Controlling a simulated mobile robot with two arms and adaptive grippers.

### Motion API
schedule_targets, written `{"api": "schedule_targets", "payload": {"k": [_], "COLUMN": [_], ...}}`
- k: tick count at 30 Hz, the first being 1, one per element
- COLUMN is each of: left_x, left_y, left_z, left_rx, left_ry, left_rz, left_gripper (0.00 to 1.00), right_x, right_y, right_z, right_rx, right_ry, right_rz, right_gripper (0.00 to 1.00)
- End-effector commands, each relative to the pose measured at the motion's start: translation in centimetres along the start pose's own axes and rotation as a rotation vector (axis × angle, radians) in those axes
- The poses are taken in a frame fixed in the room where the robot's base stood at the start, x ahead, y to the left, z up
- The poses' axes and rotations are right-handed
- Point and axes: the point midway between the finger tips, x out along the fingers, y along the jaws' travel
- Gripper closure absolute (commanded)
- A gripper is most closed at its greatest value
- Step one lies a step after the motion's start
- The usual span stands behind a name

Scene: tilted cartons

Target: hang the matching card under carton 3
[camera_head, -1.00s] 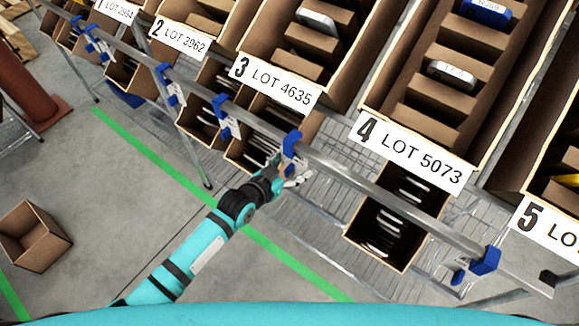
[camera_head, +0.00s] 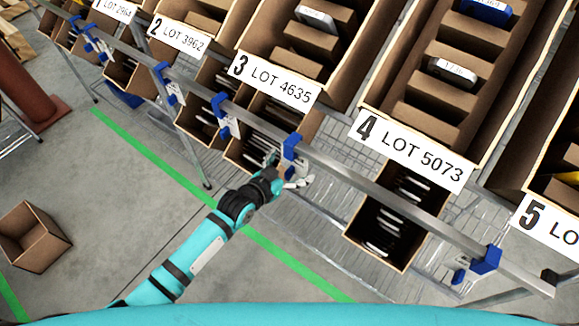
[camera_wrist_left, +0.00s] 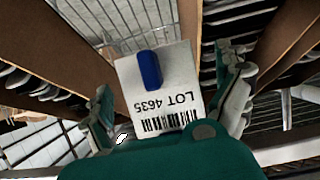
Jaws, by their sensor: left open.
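Carton 3 (camera_head: 303,65) is a tilted brown carton with the label "3 LOT 4635" (camera_head: 272,82). Below it, a blue hook (camera_head: 291,146) sits on the metal rail. In the left wrist view, a white card (camera_wrist_left: 180,78) reads "LOT 4635" upside down above a barcode. The blue tip of the hook (camera_wrist_left: 150,70) stands out in front of the card's upper part, and the card appears to hang on it. My left gripper (camera_head: 286,173) is open just below the hook. In the wrist view its fingers (camera_wrist_left: 168,108) are spread on both sides of the card.
Carton 4 (camera_head: 408,120) is to the right, with a lower bin (camera_head: 385,232) of thin items beneath it. Another hook with a card (camera_head: 230,126) is left on the rail (camera_head: 365,182). An empty box (camera_head: 32,238) stands on the floor at far left.

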Motion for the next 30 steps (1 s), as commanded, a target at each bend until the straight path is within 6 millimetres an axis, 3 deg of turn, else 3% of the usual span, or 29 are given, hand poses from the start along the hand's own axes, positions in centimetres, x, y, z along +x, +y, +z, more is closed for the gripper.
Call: {"api": "schedule_targets", "payload": {"k": [5, 15, 21, 30], "left_x": [-0.9, -7.8, -10.9, -12.1], "left_y": [0.0, 0.0, 0.0, 0.0], "left_z": [0.1, 0.2, 0.1, 0.0], "left_rx": [0.000, 0.000, 0.000, 0.000], "left_ry": [-0.001, -0.002, -0.002, 0.000], "left_rz": [0.000, 0.000, 0.000, 0.000], "left_gripper": [0.00, 0.00, 0.00, 0.00], "right_x": [0.0, 0.0, 0.0, 0.0], "right_y": [-0.1, 0.0, 0.0, 0.0], "right_z": [0.0, 0.0, 0.0, 0.0], "right_rx": [0.000, 0.000, 0.000, 0.000], "right_ry": [0.000, 0.000, 0.000, 0.000], "right_rz": [-0.001, 0.000, 0.000, 0.000], "right_gripper": [0.60, 0.60, 0.60, 0.60]}}
